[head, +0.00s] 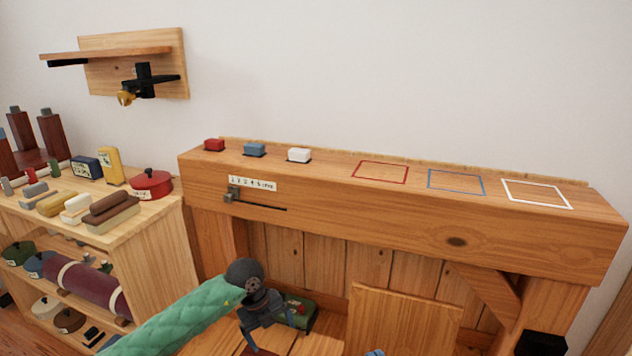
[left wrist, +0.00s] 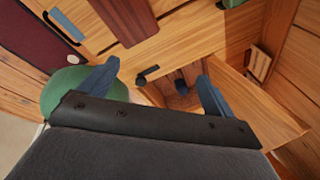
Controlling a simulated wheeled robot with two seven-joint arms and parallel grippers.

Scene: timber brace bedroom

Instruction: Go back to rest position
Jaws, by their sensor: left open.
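My left arm, in a green quilted sleeve, reaches in low at the left of the head view. My left gripper (head: 275,333) is open and empty, low in front of the wooden bench. In the left wrist view its two blue-grey fingers (left wrist: 158,78) stand wide apart with nothing between them. A small blue tip (head: 375,352) at the bottom edge of the head view looks like part of my right gripper; its jaws are hidden.
A green object (head: 302,312) lies just behind the left gripper. A crowded shelf unit (head: 160,230) stands left. A wooden panel (head: 400,318) stands right of the gripper.

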